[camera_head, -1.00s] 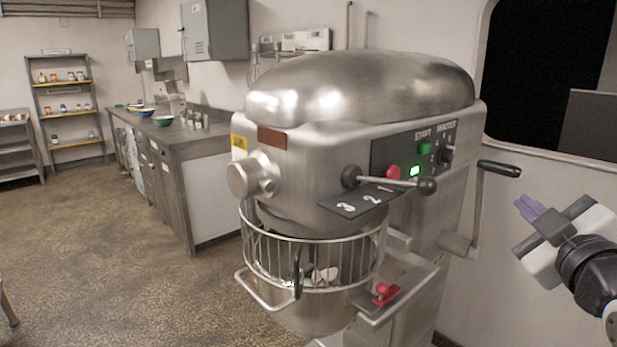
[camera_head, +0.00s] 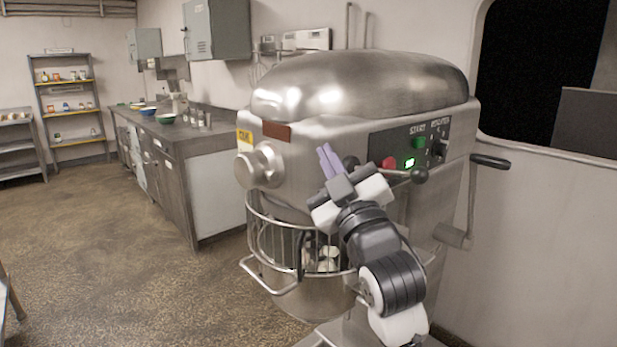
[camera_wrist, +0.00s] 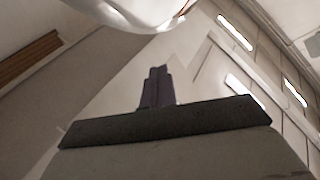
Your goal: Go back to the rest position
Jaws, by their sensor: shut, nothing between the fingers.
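My gripper (camera_head: 325,158) is shut and empty, its purple fingers together and pointing up and to the left. My arm hides part of the bowl guard and the mixer's lower right side. In the wrist view the shut fingers (camera_wrist: 157,88) point toward a pale wall and ceiling, with nothing between them. I cannot tell from the picture whether the gripper touches the mixer.
The mixer's wire guard (camera_head: 268,238) surrounds the bowl (camera_head: 300,298), with pale contents inside. A crank handle (camera_head: 490,161) sticks out at the mixer's right. A counter (camera_head: 190,140) with bowls and a shelf rack (camera_head: 72,98) stand behind left. The floor (camera_head: 120,240) at left is clear.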

